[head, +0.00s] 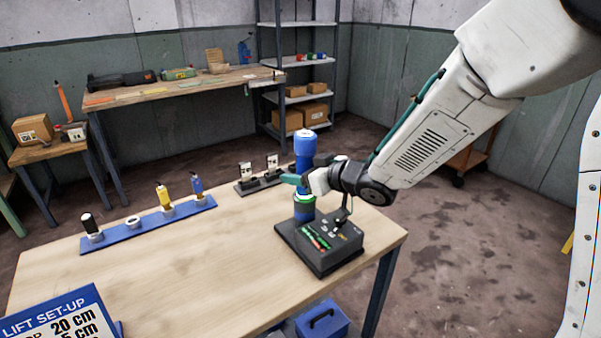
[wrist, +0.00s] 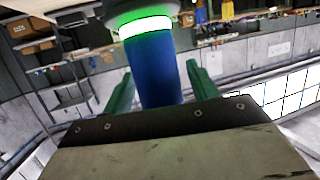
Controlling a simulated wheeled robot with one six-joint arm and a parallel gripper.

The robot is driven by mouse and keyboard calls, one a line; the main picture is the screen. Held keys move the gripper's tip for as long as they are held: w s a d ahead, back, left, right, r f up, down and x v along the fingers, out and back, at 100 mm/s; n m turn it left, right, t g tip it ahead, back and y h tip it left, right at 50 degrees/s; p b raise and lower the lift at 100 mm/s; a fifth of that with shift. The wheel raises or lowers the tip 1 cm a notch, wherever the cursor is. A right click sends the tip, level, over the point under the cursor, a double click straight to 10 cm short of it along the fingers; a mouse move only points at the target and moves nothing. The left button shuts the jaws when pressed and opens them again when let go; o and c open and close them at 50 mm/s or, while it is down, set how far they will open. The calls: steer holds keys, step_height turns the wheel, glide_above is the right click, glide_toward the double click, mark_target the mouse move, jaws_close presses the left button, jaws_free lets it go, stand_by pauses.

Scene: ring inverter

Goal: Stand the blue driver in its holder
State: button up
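A stout blue driver (head: 305,146) stands upright on a dark box-shaped holder (head: 322,262) near the table's right end. A green glowing ring shows around its lower part; in the wrist view the blue driver (wrist: 156,75) shows this ring at the top of the picture. My gripper (head: 303,180) reaches in from the right at the driver's middle. In the wrist view my gripper (wrist: 160,70) has its green fingers on either side of the blue body, with visible gaps. The exact seating of the driver's foot is partly hidden.
A blue rack (head: 148,228) at the left holds a black, a yellow and a small blue tool, with one empty ring among them. A dark stand (head: 262,181) with white cards is behind my gripper. A sign (head: 62,318) stands front left. The table's middle is clear.

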steer(key=shift+f, duration=0.1)
steer(key=s+d+f+m+g+h, duration=0.15)
steer(key=s+d+h, duration=0.25)
steer(key=d, duration=0.4)
steer(key=s+d+m+h, duration=0.2)
steer(key=s+d+h, duration=0.15)
steer(key=d, duration=0.35)
steer(key=s+d+f+m+g+h, duration=0.1)
steer(key=s+d+m+h, duration=0.2)
steer(key=d, duration=0.5)
steer(key=s+d+r+m+g, duration=0.1)
steer(key=s+r, duration=0.3)
steer(key=s, duration=0.8)
steer(key=s+d+r+m+g, duration=0.2)
steer(key=s+r+g, duration=0.2)
steer(key=s, duration=0.9)
steer(key=shift+s+r+g, duration=0.2)
steer(key=shift+r+g, duration=0.15)
steer(key=shift+r, duration=0.35)
